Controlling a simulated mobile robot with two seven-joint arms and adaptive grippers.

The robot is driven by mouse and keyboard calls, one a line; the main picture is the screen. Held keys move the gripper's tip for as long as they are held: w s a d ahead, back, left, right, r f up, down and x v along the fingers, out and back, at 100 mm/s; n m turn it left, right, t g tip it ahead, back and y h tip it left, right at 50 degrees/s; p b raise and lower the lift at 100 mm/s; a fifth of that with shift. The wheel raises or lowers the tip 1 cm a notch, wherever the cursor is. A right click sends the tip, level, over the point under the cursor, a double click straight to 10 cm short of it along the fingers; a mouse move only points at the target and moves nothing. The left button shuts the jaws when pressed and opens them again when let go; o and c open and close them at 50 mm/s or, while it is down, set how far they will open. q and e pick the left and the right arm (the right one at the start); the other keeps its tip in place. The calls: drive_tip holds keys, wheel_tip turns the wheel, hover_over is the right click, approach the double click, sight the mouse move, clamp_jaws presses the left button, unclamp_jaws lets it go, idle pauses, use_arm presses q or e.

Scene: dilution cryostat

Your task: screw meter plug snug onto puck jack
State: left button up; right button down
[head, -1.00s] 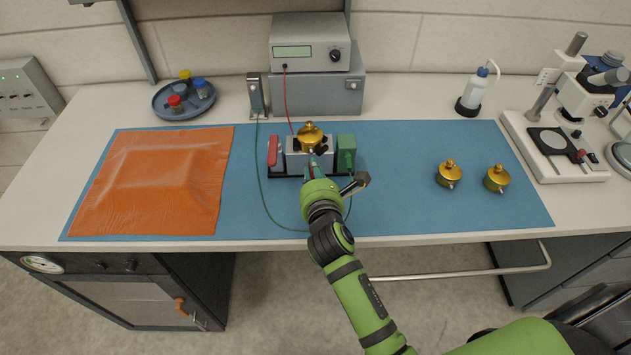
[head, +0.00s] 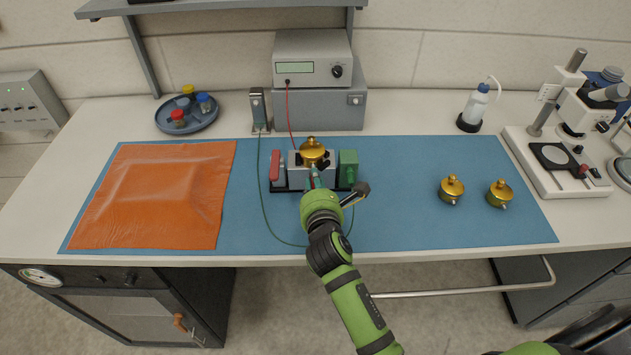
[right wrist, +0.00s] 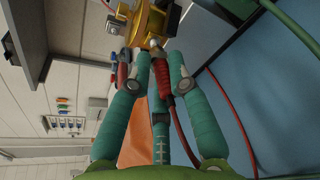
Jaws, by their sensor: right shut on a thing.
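The gold puck (head: 312,150) sits in the grey holder on the blue mat, its side jack facing the front. My right gripper (head: 314,180) is in front of it, fingers pointing at the jack. In the right wrist view the gripper (right wrist: 158,65) is shut on the red meter plug (right wrist: 165,85), whose red lead trails down. The silver end (right wrist: 155,44) of the plug lies in line with the jack on the gold puck (right wrist: 148,20) and appears to meet it. How far it is threaded I cannot tell. My left gripper is out of view.
A red clamp block (head: 277,168) and a green one (head: 348,168) flank the holder. The meter (head: 313,58) stands behind it. Two more gold pucks (head: 452,190) (head: 499,193) sit to the right. An orange cover (head: 160,195) lies left. A green wire loops across the mat.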

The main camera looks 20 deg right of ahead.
drive_tip(key=shift+w, duration=0.15)
drive_tip(key=shift+w+d, duration=0.2)
drive_tip(key=shift+w, duration=0.5)
drive_tip(key=shift+r+p, duration=0.15)
drive_tip(key=shift+p, duration=0.3)
drive_tip(key=shift+m, duration=0.3)
drive_tip(key=m+y, duration=0.1)
drive_tip(key=m, duration=0.2)
drive_tip(key=shift+d+t, duration=0.15)
drive_tip(key=shift+t, duration=0.25)
drive_tip(key=shift+y, duration=0.3)
